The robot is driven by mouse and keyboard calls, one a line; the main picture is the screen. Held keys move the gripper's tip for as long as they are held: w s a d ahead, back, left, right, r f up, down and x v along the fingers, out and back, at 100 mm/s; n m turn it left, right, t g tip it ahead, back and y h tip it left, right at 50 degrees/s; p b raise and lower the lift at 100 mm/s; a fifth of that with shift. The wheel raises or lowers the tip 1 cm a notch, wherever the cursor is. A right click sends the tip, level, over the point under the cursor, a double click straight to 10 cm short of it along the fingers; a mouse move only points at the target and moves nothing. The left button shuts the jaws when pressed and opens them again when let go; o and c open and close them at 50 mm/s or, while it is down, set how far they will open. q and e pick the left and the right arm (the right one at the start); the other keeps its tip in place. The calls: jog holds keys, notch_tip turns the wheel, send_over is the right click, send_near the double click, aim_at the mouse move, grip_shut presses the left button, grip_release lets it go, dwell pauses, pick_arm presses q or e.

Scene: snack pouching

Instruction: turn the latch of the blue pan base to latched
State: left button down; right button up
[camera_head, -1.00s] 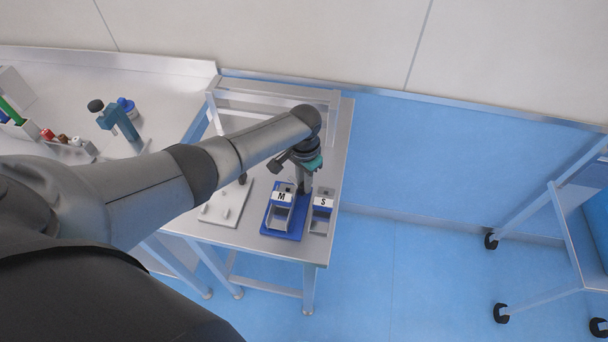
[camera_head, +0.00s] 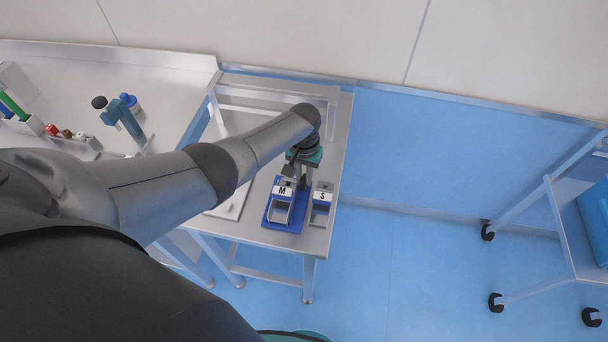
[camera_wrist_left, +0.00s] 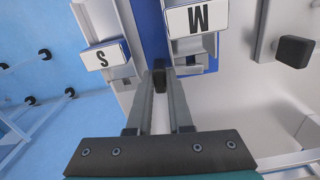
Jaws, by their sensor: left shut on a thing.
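The blue pan base (camera_head: 267,218) lies near the front right of the metal table and carries a metal pan marked M (camera_head: 282,191). In the left wrist view the blue base (camera_wrist_left: 151,32) shows beside the M label (camera_wrist_left: 197,18). My left gripper (camera_head: 302,181) reaches down at the base's back right. In the left wrist view its fingers (camera_wrist_left: 160,75) are shut on a small dark piece (camera_wrist_left: 158,86), seemingly the latch. The fingers hide part of it, and I cannot tell its turned position. My right gripper is not in view.
A pan marked S (camera_head: 322,197) stands just right of the base, at the table's right edge. A pale board (camera_head: 232,206) lies to the left. A blue stand (camera_head: 128,122) and several coloured bottles are on the left counter. Open floor lies to the right.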

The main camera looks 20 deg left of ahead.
aim_at(304, 178)
pick_arm(q)
jog(key=c, duration=0.8)
grip_release()
jog(key=shift+c, duration=0.2)
jog(key=shift+r, duration=0.15)
jog(key=shift+r, duration=0.3)
notch_tip(304, 178, up, 6)
jog(key=p, duration=0.2)
jog(key=shift+r+p, duration=0.25)
jog(key=shift+p, duration=0.05)
notch_tip(304, 178, up, 8)
